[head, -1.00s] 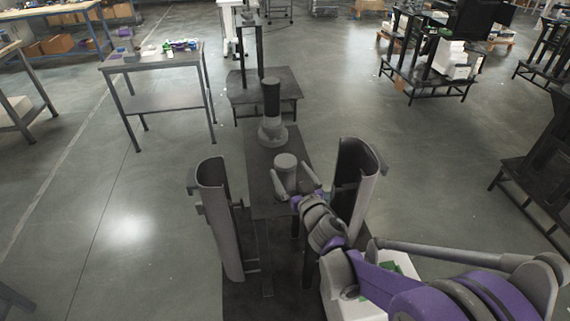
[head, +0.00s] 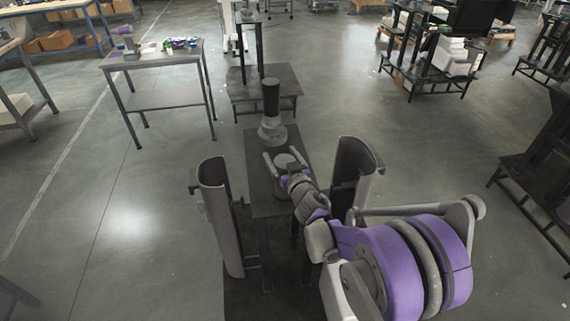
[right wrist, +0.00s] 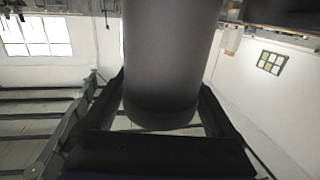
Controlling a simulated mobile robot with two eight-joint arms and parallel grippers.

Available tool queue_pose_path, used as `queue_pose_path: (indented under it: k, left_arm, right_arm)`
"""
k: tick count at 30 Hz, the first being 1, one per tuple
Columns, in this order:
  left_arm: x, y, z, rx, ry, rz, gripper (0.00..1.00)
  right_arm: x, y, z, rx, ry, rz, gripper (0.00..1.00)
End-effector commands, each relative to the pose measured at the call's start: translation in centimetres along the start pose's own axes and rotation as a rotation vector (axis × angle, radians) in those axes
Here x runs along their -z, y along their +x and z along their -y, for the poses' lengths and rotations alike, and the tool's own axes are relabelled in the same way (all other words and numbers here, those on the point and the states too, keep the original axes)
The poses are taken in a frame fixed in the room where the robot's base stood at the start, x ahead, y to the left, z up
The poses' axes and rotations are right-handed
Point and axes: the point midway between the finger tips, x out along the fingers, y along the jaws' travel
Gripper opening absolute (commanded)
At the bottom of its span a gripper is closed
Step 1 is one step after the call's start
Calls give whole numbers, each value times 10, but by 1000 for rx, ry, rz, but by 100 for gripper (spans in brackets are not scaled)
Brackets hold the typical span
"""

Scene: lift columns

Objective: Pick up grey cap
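The grey cap (head: 285,161) is a short round cylinder on the narrow dark table in the middle of the head view. My right gripper (head: 286,157) reaches over that table, with one finger on each side of the cap. The fingers are spread open, and I cannot tell whether they touch it. In the right wrist view a large dark grey cylinder (right wrist: 165,65), which looks like the cap, stands between the two fingers and hides much of what is behind. My left gripper is not in view.
A grey-based post with a black top (head: 271,112) stands just beyond the cap. Two tall curved grey shells (head: 212,210) (head: 350,180) flank the narrow table (head: 262,207). A workbench (head: 150,58) with small items stands at upper left.

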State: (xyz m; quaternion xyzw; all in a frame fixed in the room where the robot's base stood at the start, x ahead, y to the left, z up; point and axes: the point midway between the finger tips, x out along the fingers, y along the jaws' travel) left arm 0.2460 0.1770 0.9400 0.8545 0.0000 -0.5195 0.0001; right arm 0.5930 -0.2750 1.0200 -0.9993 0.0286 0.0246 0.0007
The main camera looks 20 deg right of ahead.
Motion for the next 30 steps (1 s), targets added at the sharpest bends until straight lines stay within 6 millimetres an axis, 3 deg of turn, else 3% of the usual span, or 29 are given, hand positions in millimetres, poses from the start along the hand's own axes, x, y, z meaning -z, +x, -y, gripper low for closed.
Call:
queue_pose_path:
  k: [2,14,23,30]
  left_arm:
    - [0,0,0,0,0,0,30]
    - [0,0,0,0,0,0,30]
    - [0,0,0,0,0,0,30]
    - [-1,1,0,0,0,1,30]
  right_arm:
    - [0,0,0,0,0,0,75]
    - [0,0,0,0,0,0,3]
    - [3,0,0,0,0,0,2]
    - [27,-2,0,0,0,0,2]
